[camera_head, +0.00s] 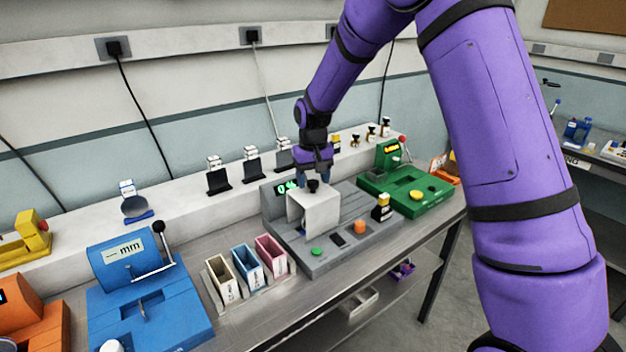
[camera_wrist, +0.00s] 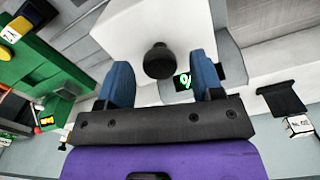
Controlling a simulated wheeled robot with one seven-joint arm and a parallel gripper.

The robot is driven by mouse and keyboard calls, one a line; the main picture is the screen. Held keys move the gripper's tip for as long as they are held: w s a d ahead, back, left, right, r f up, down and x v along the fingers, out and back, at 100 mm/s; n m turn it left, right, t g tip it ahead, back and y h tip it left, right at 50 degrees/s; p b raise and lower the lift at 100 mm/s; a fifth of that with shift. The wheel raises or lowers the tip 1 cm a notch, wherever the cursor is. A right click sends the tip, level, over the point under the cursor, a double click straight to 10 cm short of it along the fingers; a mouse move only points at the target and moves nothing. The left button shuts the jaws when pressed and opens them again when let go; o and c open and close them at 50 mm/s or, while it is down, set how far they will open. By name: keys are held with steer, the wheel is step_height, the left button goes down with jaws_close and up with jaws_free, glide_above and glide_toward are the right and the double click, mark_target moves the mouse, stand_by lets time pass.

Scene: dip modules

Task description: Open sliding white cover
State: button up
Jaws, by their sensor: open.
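The white cover (camera_head: 318,215) is a box-like hood on the grey machine (camera_head: 345,253), towards its left side. A black knob (camera_head: 313,186) stands on its top; the knob also shows in the wrist view (camera_wrist: 158,62). My gripper (camera_head: 315,180) points down just above the cover at the knob. In the wrist view, its two blue fingers are apart, one on each side of the knob, with visible gaps. I cannot tell how far down the knob they reach. The inside of the cover is hidden.
Coloured bins (camera_head: 270,255) and a blue machine (camera_head: 150,300) stand left.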

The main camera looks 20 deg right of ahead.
steer(key=shift+f, duration=0.25)
jaws_close()
steer(key=w+d, duration=0.3)
steer(key=d, duration=0.8)
steer(key=shift+w, duration=0.3)
jaws_free()
